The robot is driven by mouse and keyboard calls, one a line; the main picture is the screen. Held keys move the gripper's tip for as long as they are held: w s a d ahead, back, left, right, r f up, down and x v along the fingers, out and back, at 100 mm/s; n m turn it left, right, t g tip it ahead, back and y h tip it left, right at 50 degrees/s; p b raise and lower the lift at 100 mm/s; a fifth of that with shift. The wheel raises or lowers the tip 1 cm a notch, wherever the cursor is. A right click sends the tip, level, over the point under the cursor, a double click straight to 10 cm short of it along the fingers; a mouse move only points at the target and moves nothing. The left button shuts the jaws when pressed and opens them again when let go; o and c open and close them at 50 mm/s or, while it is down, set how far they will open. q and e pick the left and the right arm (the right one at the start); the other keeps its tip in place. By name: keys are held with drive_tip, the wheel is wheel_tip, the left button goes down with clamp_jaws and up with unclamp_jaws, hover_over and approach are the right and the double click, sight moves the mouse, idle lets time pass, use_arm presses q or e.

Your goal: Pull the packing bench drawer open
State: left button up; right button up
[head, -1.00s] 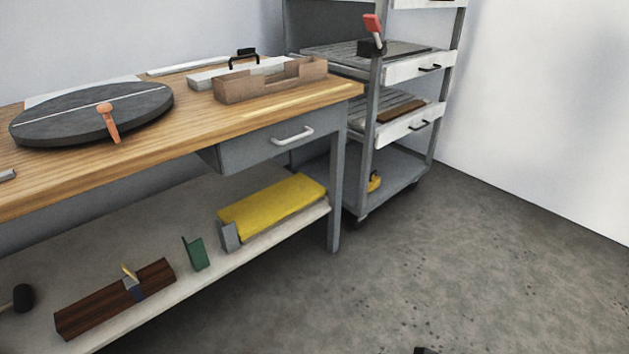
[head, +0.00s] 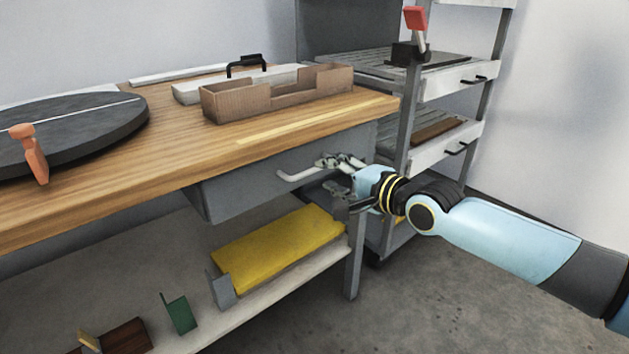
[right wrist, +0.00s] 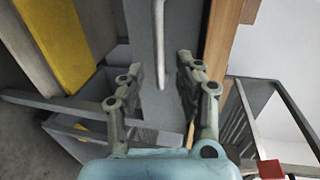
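The packing bench drawer (head: 235,190) is a grey box under the wooden bench top, and it looks shut. Its pale bar handle (head: 298,175) is on the front face. My right gripper (head: 328,178) is at the right end of the handle, with its fingers spread. My left gripper is not in view.
On the bench top (head: 190,145) are a wooden tray (head: 225,103) and a dark round turntable (head: 80,130). A yellow item (head: 275,250) lies on the lower shelf. A rack (head: 440,85) stands close behind my right arm. The floor in front is clear.

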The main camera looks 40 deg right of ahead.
sight(316, 170)
drive_tip(key=b+x, duration=0.3)
drive_tip(key=x, duration=0.2)
drive_tip(key=shift+w+f, duration=0.15)
drive_tip(key=shift+w, duration=0.2)
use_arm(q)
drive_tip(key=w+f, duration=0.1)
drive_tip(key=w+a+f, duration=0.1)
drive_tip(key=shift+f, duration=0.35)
use_arm(e)
clamp_jaws()
